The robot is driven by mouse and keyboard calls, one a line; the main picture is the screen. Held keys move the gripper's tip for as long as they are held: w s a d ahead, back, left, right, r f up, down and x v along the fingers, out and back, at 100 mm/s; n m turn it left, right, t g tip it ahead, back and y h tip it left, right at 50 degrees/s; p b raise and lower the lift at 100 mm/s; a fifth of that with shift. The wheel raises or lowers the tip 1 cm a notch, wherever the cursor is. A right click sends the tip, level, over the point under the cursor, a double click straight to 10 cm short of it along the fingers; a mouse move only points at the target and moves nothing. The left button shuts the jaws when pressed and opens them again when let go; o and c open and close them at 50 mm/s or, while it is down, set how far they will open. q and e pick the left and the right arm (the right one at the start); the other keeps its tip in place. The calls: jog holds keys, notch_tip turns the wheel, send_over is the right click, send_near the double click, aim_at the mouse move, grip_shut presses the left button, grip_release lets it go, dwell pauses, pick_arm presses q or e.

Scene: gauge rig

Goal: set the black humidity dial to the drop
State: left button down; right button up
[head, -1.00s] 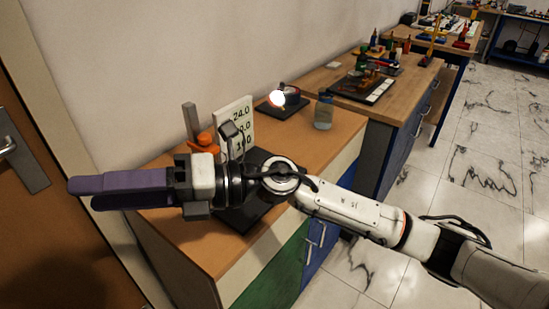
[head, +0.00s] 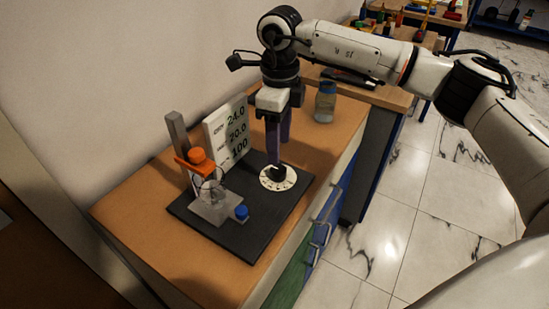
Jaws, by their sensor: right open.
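The black humidity dial (head: 277,174) is a small black knob on a round white scale plate (head: 272,184) with dark marks, at the right side of the black rig base (head: 228,240). The marks are too small to read, so I cannot tell the drop or the knob's setting. My right gripper (head: 278,164) points straight down with its purple fingers at the knob. The fingers are open and hide part of the knob; I cannot tell whether they touch it. My left gripper is not in view.
A white panel (head: 226,132) reading 24.0, 70.0 and 100 stands behind the base. A grey post (head: 177,133) with an orange clamp holds a glass vessel (head: 210,190). A blue knob (head: 241,212) sits at the base's front. A jar (head: 324,104) stands at the back right.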

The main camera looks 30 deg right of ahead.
aim_at(278, 169)
notch_tip(278, 169, down, 6)
jog(key=shift+f+p, duration=0.1)
jog(key=shift+p, duration=0.3)
jog(key=shift+f, duration=0.7)
jog(key=c, duration=1.1)
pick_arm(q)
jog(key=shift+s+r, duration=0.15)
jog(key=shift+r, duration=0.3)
pick_arm(e)
jog(key=shift+o, duration=0.2)
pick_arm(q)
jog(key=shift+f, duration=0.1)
